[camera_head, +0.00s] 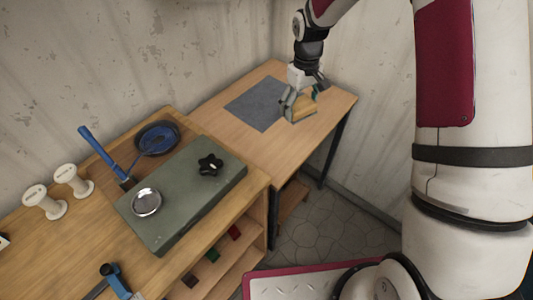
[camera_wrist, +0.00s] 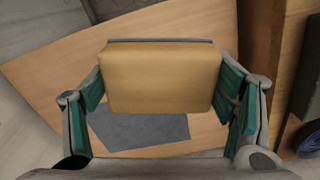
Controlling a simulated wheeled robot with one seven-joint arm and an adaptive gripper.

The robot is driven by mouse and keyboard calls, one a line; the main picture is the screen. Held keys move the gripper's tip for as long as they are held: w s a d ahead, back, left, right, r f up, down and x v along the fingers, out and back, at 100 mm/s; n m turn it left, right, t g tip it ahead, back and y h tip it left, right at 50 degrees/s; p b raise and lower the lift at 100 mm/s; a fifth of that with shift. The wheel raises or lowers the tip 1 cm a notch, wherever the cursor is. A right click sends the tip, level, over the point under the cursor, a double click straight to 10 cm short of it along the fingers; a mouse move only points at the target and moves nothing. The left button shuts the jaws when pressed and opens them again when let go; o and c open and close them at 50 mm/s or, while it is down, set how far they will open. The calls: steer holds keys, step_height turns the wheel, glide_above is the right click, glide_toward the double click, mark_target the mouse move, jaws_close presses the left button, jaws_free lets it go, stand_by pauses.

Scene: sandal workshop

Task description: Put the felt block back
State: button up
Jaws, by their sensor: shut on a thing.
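The felt block is a tan block with a thin grey layer along one edge. It shows in the wrist view (camera_wrist: 163,78) between the teal-padded fingers, and in the head view (camera_head: 299,109) at the far table. My gripper (camera_head: 305,94) is shut on it, with one finger on each side, as the wrist view also shows (camera_wrist: 165,98). The block is beside the right edge of a dark grey mat (camera_head: 250,102). I cannot tell whether it touches the tabletop (camera_head: 270,146).
The far table's front part is clear. Walls stand close behind.

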steer(key=a+f+n+b, duration=0.4)
steer(key=a+f+n, duration=0.1)
steer(key=n, duration=0.4)
steer(key=n+b, duration=0.4)
steer(key=n, duration=0.8)
glide_toward(265, 156)
steer(key=shift+s+a+f, duration=0.1)
steer(key=shift+s+f, duration=0.05)
steer(key=shift+f, duration=3.1)
steer(key=shift+f, duration=0.15)
steer(key=o, duration=1.2)
step_height(265, 156, up, 12)
steer(key=shift+r+p, duration=0.2)
steer(key=shift+p, duration=0.1)
